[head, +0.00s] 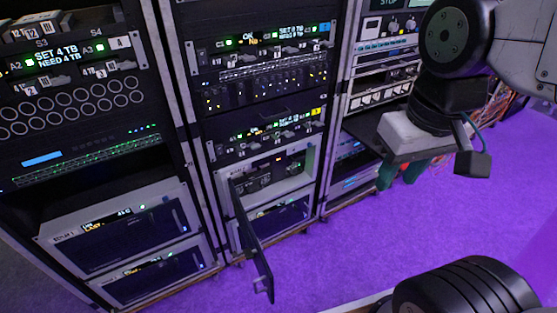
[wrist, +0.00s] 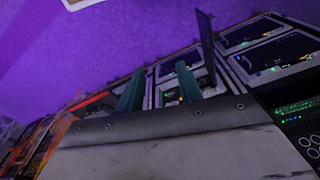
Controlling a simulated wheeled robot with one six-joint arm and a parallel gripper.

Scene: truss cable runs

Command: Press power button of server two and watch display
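In the head view, the middle rack holds a light-framed server (head: 292,168) low down, with its dark front door (head: 253,240) swung open toward me. Small controls and an orange light show inside; I cannot make out a power button or a number naming it server two. A closed server (head: 283,216) sits directly below. The wrist view also shows the fingers apart (wrist: 158,88) and the open door (wrist: 206,45).
A right rack (head: 385,75) has a dark shelf (head: 372,134) jutting out near my gripper. The open door projects into clear purple floor (head: 345,245).

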